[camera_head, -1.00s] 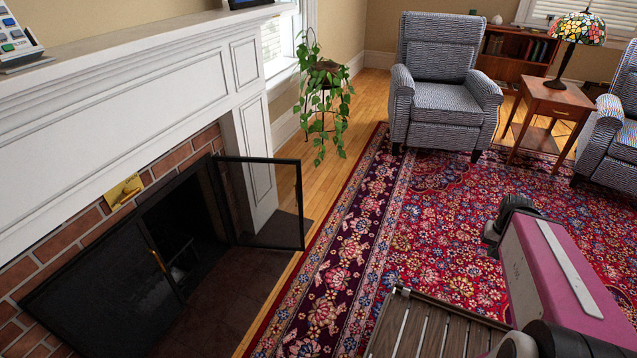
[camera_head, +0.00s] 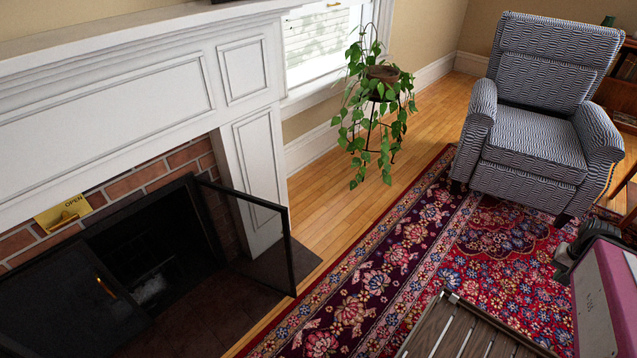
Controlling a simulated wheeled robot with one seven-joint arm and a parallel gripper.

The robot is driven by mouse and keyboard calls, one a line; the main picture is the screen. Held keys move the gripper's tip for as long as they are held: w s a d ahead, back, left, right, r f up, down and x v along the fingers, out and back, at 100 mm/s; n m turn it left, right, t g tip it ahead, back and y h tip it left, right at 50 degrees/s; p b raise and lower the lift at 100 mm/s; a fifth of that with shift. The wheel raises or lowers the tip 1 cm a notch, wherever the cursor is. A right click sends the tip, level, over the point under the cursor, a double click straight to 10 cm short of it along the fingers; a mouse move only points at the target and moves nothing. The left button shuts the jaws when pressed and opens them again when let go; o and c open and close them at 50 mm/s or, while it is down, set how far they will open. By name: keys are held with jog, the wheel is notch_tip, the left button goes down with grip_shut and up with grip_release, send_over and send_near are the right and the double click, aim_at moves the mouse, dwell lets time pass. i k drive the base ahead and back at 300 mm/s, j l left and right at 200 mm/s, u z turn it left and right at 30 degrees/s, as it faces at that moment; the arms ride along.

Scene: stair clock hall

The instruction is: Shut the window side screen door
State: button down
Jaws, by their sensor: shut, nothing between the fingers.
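The window side screen door (camera_head: 289,248) is the right-hand door of the fireplace, a dark-framed mesh panel. It stands open, swung out from the firebox over the hearth, with its free edge near the rug side. The other screen door (camera_head: 55,305), at the left, covers its half of the opening and has a brass handle (camera_head: 105,287). Part of my arm, pink and black, shows at the right edge, well apart from the open door. I cannot make out my gripper's fingers in this view.
The dark hearth (camera_head: 215,318) lies below the open door. A potted plant on a stand (camera_head: 381,92) is by the window (camera_head: 325,45). A striped armchair (camera_head: 535,150) stands on the red patterned rug (camera_head: 405,258). A slatted wooden thing (camera_head: 462,335) is at the bottom. A brass plate marked OPEN (camera_head: 63,211) is on the brick.

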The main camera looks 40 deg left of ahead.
aim_at(252, 234)
jog(key=i+u, duration=0.35)
jog(key=i+l+u, duration=0.1)
jog(key=i+u, duration=0.3)
jog(key=i+l+u, duration=0.15)
jog(key=u, duration=0.2)
jog(key=i+u, duration=0.2)
jog(key=u, duration=0.3)
jog(key=i+l+u, duration=0.15)
jog(key=u, duration=0.35)
jog(key=i+l+u, duration=0.15)
jog(key=u, duration=0.35)
jog(key=i+l+u, duration=0.15)
jog(key=u, duration=0.35)
jog(key=i+l+u, duration=0.15)
jog(key=i+u, duration=0.3)
jog(key=i+l+u, duration=0.25)
jog(key=u, duration=0.2)
jog(key=i+l+u, duration=0.25)
jog(key=l+u, duration=0.2)
